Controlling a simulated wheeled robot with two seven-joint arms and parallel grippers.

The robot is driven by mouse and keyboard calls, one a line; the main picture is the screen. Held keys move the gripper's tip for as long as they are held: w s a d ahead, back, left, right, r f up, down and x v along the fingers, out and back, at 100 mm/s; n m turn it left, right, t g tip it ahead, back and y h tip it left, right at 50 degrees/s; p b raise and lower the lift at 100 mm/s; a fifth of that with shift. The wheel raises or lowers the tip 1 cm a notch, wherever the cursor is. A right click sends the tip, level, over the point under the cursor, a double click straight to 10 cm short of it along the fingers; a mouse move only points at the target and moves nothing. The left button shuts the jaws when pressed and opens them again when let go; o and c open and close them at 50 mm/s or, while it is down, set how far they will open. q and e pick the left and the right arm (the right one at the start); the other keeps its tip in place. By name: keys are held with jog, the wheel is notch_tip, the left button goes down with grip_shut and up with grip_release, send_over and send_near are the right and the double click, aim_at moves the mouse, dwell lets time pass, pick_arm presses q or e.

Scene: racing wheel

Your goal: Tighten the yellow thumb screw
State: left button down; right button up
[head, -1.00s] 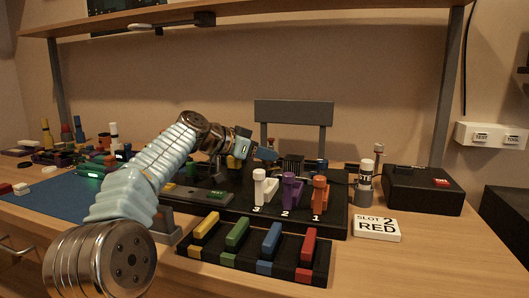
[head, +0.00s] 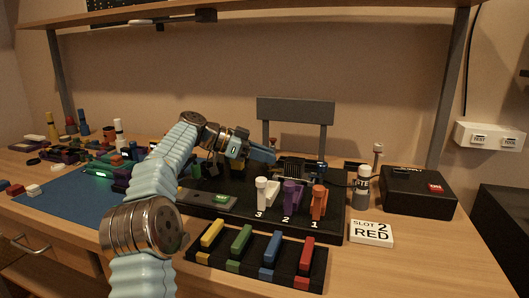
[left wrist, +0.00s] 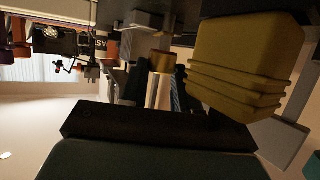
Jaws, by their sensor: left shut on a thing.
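My left gripper (head: 264,154) reaches in over the dark board (head: 336,222), pointing right, just in front of the grey upright panel. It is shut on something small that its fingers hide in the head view. In the left wrist view a short metal cylinder with a yellow cap (left wrist: 161,64) stands between the fingers. It looks like the yellow thumb screw, but its thread and seat are hidden. A large yellow ribbed block (left wrist: 245,55) is close to the camera on the right there; I cannot tell what it is. My right gripper is not in view.
White (head: 262,195), purple (head: 291,197) and orange (head: 319,203) clamps stand at the board's front right. A rack of coloured bars (head: 256,259) is in front. A black box (head: 418,192) and a "SLOT 2 RED" sign (head: 371,233) are at right. The grey panel (head: 295,110) rises behind.

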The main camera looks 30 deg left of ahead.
pick_arm(q)
jog(key=c, duration=0.8)
grip_release()
jog(key=shift+f, duration=0.1)
notch_tip(320, 180, up, 3)
jog(key=shift+r+p, duration=0.1)
jog(key=shift+p, duration=0.55)
jog(key=shift+s+d+r+b, duration=0.65)
jog(key=shift+s+d+r, duration=0.6)
jog(key=shift+s+r, duration=0.55)
jog(key=shift+s+d+r+b, duration=0.65)
jog(key=shift+s+d+r, duration=0.75)
jog(key=shift+s, duration=0.75)
jog(key=shift+s+d+r+b, duration=0.65)
jog(key=shift+s+d+r, duration=0.45)
jog(key=shift+s+r, duration=0.75)
jog(key=shift+s+f, duration=0.1)
jog(key=shift+f, duration=0.05)
